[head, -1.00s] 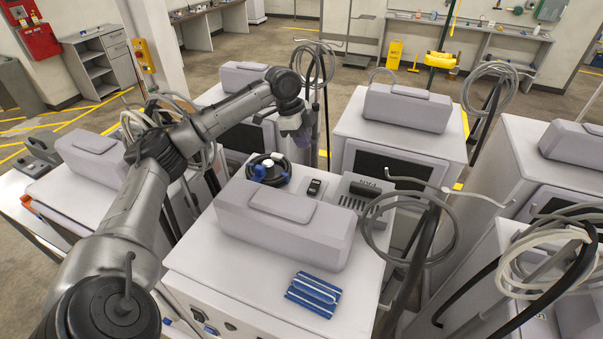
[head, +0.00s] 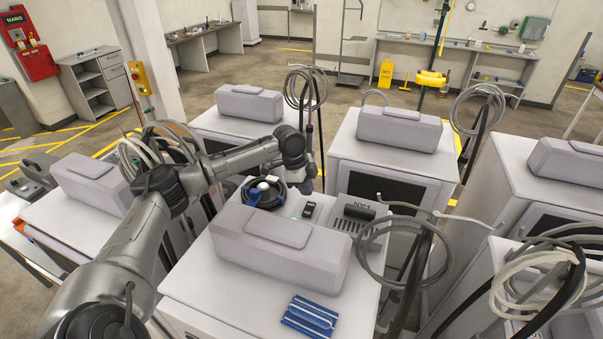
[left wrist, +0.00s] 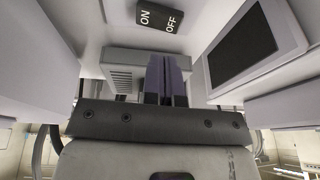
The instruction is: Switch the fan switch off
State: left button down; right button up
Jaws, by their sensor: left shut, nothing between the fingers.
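The fan unit (head: 344,225) is a grey vented box labelled FAN, at the back right of the near white machine's top. A dark rocker-like part (head: 360,212) shows on it. In the left wrist view a black rocker marked ON and OFF (left wrist: 157,18) is at the top, and a grey slatted box (left wrist: 120,72) lies behind the fingers. Which side of the rocker is pressed I cannot tell. My left gripper (head: 305,188) is shut and empty, left of the fan unit and behind the small items; its fingers (left wrist: 167,78) are side by side, apart from the rocker. My right gripper is out of view.
A black coil with a blue part (head: 264,193) and a small black device (head: 309,210) sit left of the fan unit. A long grey housing (head: 280,248) stands in front. Blue-and-white packs (head: 310,316) lie nearer. Looped hoses (head: 385,235) hang on the right.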

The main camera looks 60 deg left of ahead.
aim_at(311, 206)
pick_arm(q)
jog(key=x, duration=0.2)
jog(key=p+x, duration=0.1)
jog(key=x, duration=0.1)
jog(key=shift+s+a+f, duration=0.15)
jog(key=shift+a, duration=0.25)
jog(key=shift+f, duration=0.45)
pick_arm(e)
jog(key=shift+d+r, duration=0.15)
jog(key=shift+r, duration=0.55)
